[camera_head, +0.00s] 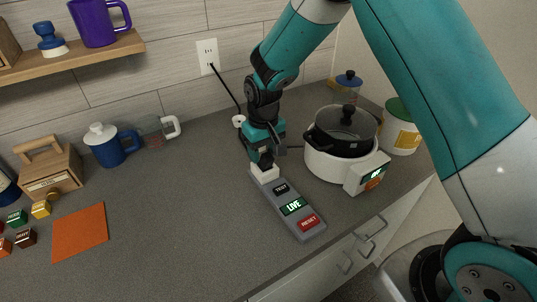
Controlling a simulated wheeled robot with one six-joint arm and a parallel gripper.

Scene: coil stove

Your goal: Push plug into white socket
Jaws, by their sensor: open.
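A grey strip (290,208) lies on the counter with a TEST button, a green lit LIVE panel and a red RESET button. A white socket block (264,173) sits at its far left end. My gripper (264,163) is open, pointing down right over this white block. A dark plug seems to be between or under the fingers at the block, but the fingers largely hide it, so I cannot tell how deep it sits. A thin dark cord (295,147) runs from behind my gripper to the white stove (338,165), whose display is lit green.
A black lidded pot (343,132) stands on the stove. A wall outlet (207,57) has a black cord running down to a round white piece (239,121) behind my gripper. The counter's middle is clear.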

